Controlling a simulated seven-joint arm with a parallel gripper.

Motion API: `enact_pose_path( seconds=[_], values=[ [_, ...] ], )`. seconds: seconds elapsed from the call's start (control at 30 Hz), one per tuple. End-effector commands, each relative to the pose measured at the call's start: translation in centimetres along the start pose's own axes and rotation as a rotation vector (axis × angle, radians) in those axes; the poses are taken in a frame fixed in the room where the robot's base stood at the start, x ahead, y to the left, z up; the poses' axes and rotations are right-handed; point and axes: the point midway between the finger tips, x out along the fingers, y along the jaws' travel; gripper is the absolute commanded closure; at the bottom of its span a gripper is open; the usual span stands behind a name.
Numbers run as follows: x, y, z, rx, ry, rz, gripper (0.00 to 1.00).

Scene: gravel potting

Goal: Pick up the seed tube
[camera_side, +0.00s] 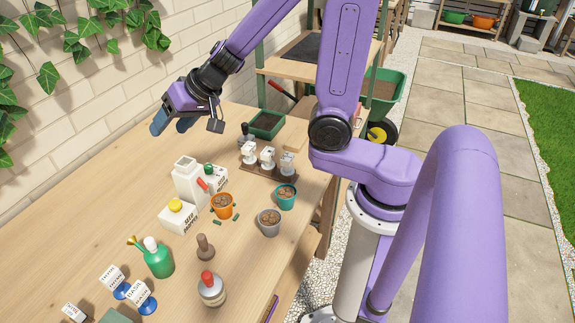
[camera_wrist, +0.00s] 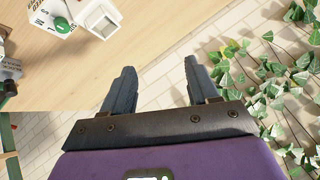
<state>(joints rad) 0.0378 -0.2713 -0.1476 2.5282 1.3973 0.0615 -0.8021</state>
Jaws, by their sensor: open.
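My gripper (camera_side: 171,127) is raised at the back left, near the brick wall and well away from the bench items. Its two dark fingers stand apart in the wrist view (camera_wrist: 159,70), with nothing between them. A small dark rack (camera_side: 262,173) at the back of the bench holds three upright white-topped pieces (camera_side: 267,157) that may be tubes. I cannot tell for sure which thing is the seed tube. A white box with a green knob (camera_side: 208,169) stands near the rack, and its knob shows in the wrist view (camera_wrist: 62,25).
A yellow-capped white box (camera_side: 178,215), an orange pot (camera_side: 222,207), a teal pot (camera_side: 285,197) and a grey pot (camera_side: 269,222) stand on the bench.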

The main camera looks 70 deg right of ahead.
Motion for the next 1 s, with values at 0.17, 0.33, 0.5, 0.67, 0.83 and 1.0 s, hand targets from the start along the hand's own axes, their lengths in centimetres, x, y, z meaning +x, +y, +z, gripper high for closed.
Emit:
enact_pose_path(
  seconds=[0.17,0.33,0.5,0.67,0.83,1.0],
  values=[
    [0.2,4.0,-2.1,0.168,0.102,0.166,0.40],
    [-0.6,8.3,-2.5,0.328,0.169,0.338,0.40],
    [-2.2,12.6,-1.5,0.492,0.203,0.520,0.40],
    [-4.2,15.9,1.0,0.653,0.200,0.688,0.40],
    [-6.5,18.4,4.5,0.822,0.163,0.846,0.40],
    [-8.2,19.5,7.4,0.946,0.117,0.943,0.40]
  ],
)
